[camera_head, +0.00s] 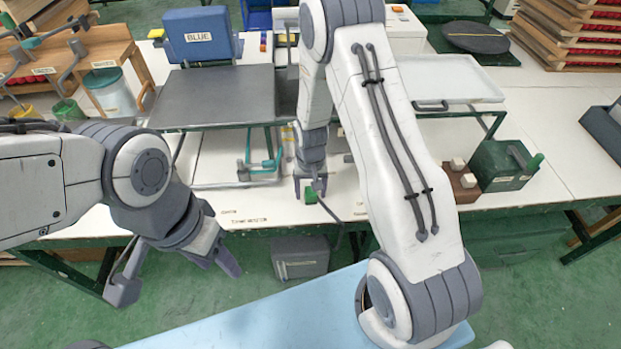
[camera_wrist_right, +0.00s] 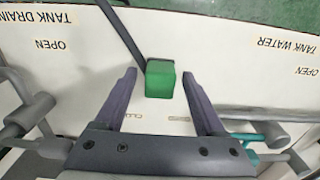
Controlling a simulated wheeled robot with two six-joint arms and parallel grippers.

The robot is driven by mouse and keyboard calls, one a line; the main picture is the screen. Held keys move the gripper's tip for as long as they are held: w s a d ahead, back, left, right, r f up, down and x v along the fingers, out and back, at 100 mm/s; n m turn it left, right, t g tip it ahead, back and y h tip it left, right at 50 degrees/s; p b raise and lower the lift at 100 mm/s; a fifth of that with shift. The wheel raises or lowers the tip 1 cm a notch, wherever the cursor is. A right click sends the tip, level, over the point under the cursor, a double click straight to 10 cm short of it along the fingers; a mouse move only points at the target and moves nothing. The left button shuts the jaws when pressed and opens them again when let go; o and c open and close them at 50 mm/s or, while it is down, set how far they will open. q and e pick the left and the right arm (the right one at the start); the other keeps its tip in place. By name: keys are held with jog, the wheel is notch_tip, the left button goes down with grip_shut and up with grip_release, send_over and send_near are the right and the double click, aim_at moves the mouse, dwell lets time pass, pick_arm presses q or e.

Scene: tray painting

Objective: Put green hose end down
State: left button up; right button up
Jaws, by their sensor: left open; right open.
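The green hose end (camera_wrist_right: 160,80), a small green block on a dark hose, is at the white table's front edge. It also shows in the head view (camera_head: 310,195), partly covered by my right gripper (camera_head: 312,187). In the right wrist view the right gripper's fingers (camera_wrist_right: 159,76) stand apart on either side of the green block, with a gap to each. Whether the block rests on the table cannot be told. My left gripper (camera_head: 176,280) is open and empty, over the floor in front of the table at the left.
A teal-handled valve (camera_head: 262,165) and pipes stand left of the right gripper. Printed labels mark the table's front edge. A dark green box (camera_head: 503,166) and a small brown block (camera_head: 460,183) stand to the right. A grey box (camera_head: 300,257) is below the edge.

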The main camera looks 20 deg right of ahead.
aim_at(311, 191)
notch_tip(311, 191, up, 10)
jog(key=r, duration=0.1)
jog(key=s+a+r+n, duration=0.4)
jog(key=s+a+r, duration=0.3)
jog(key=a+r, duration=0.15)
jog(key=s+a+r+n, duration=0.2)
jog(key=s+n, duration=0.1)
jog(key=s, duration=0.5)
jog(key=s+a+r+n+y, duration=0.1)
jog(key=s+a+r+n, duration=0.2)
jog(key=s, duration=0.5)
jog(key=shift+s+a+n+b, duration=0.3)
jog(key=shift+s+b, duration=0.1)
